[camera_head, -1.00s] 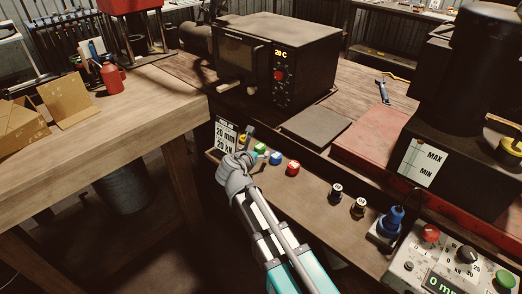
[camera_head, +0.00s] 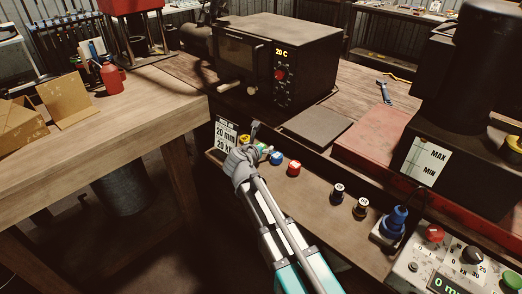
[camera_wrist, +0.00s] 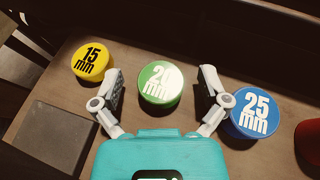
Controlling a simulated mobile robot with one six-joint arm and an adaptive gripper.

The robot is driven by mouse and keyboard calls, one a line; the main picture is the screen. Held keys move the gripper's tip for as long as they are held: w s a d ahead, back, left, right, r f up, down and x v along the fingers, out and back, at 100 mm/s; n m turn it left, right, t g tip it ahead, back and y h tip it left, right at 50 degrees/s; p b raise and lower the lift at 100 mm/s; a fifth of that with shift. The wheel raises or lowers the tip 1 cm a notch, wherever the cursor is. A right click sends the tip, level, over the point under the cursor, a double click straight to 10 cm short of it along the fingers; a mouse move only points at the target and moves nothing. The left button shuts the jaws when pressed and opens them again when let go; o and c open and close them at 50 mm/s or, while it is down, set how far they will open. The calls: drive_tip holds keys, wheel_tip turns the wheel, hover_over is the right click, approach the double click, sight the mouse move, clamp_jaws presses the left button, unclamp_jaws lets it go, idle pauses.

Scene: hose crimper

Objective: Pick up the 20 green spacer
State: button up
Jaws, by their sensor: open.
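The green spacer (camera_wrist: 160,84) is a short round piece marked "20 mm". In the wrist view it stands on the wooden shelf between the two fingers of my gripper (camera_wrist: 162,92). The fingers are open, one on each side of it, with a small gap showing. In the head view my gripper (camera_head: 257,138) is over the shelf and hides most of the green spacer (camera_head: 263,149).
A yellow "15 mm" spacer (camera_wrist: 93,60) stands left of my gripper. A blue "25 mm" spacer (camera_wrist: 254,112) is close by the right finger. A red spacer (camera_head: 294,168) stands farther right. A black oven (camera_head: 265,62) stands behind the shelf.

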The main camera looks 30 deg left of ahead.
drive_tip(key=shift+c, duration=0.2)
idle(0.3)
clamp_jaws()
